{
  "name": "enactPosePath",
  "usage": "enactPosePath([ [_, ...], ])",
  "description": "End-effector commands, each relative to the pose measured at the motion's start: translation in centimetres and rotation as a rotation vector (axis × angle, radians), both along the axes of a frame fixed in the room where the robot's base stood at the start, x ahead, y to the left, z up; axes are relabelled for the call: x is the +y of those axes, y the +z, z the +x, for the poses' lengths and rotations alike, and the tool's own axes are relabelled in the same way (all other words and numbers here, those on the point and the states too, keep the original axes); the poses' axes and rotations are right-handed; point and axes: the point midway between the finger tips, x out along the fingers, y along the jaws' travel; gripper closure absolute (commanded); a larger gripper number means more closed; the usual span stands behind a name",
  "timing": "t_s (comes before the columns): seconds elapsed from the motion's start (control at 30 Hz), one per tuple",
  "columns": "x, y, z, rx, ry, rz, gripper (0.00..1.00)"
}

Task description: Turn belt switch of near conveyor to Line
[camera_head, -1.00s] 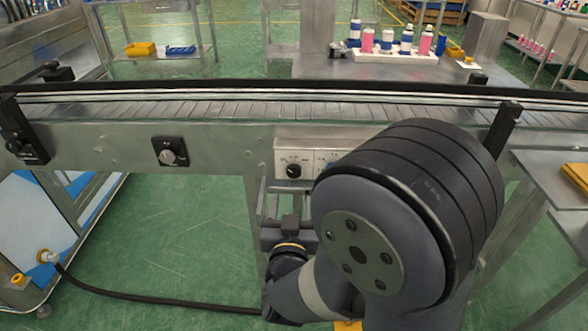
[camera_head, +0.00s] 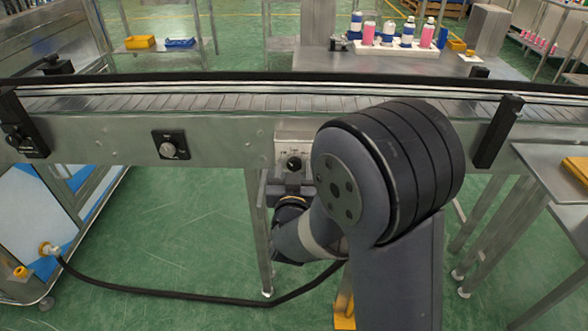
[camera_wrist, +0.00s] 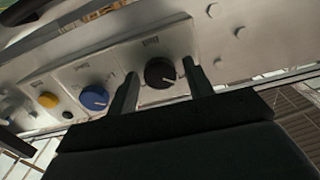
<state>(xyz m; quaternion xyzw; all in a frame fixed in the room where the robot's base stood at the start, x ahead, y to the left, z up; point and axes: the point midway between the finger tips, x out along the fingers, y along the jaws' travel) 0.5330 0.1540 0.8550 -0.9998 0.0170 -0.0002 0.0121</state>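The near conveyor's control panel (camera_head: 293,148) is on its front side rail, partly hidden behind my arm in the head view. A black rotary knob (camera_head: 294,163) is at the panel's left end. My gripper (camera_wrist: 160,67) is open, with one finger on each side of the black knob. I cannot tell whether the fingers touch it.
The wrist view also shows a blue knob (camera_wrist: 94,98) and a yellow button (camera_wrist: 48,100) on the panel. A separate knob on a black plate (camera_head: 170,146) is farther left on the rail. The belt (camera_head: 230,103) is empty. A hose (camera_head: 180,295) lies on the floor.

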Motion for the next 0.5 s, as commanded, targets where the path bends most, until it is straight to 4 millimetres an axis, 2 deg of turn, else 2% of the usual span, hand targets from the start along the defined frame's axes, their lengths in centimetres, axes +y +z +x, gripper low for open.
enactPosePath([
  [0.03,0.01,0.01,-0.01,0.0,0.0,0.0,0.55],
  [0.4,0.01,0.01,-0.03,0.0,0.0,0.0,0.86],
  [0.5,0.01,0.0,-0.04,0.0,0.0,0.0,0.91],
])
